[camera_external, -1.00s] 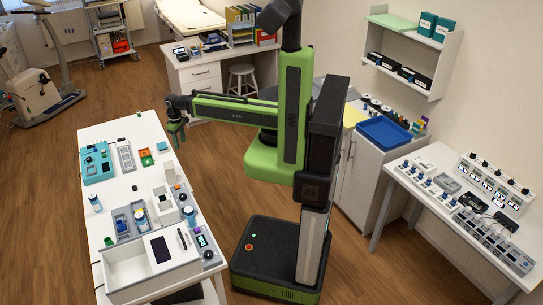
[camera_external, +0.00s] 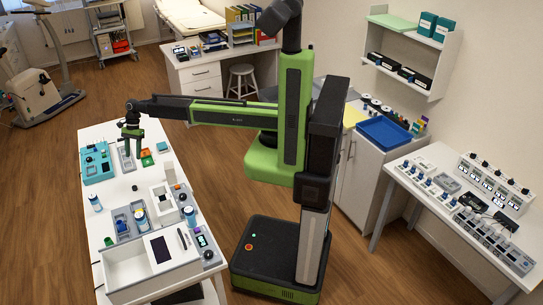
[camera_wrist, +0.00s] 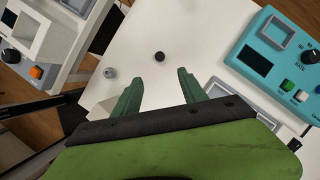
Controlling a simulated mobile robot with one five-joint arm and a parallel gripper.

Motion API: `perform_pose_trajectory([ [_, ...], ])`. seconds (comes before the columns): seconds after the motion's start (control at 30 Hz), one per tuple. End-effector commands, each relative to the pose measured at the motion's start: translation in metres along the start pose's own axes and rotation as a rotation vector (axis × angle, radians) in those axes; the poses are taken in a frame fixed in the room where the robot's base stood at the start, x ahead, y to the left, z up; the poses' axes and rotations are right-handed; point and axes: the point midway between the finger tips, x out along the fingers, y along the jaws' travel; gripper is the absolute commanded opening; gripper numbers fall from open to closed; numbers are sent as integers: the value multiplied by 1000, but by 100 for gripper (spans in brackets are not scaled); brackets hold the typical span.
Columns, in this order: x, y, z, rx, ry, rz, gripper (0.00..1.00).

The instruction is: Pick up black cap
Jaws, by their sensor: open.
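A small round black cap (camera_wrist: 159,57) lies on the white table, ahead of and roughly centred between my fingers in the wrist view. It also appears as a small dark spot on the table in the external view (camera_external: 135,188). My gripper (camera_wrist: 160,80) is open, with two green fingers apart and nothing between them. In the external view my gripper (camera_external: 133,150) points down above the far part of the table, near the teal device, apart from the cap.
A grey-white box (camera_external: 165,204) and blue-lidded bottles stand on the near side. A small grey round piece (camera_wrist: 110,72) lies left of the cap. Bare table surrounds the cap.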

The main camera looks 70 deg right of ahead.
Motion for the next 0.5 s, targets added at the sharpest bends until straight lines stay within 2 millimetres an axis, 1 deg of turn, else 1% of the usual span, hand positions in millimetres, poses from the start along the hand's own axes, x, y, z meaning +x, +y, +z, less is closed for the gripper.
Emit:
perform_pose_trajectory([
  [0.03,9,0,-2,-1,0,0,50],
  [0.17,36,0,-4,-2,1,0,50],
  [0.3,69,0,-5,-3,1,1,50],
  [0.5,113,0,-5,-3,2,1,50],
])
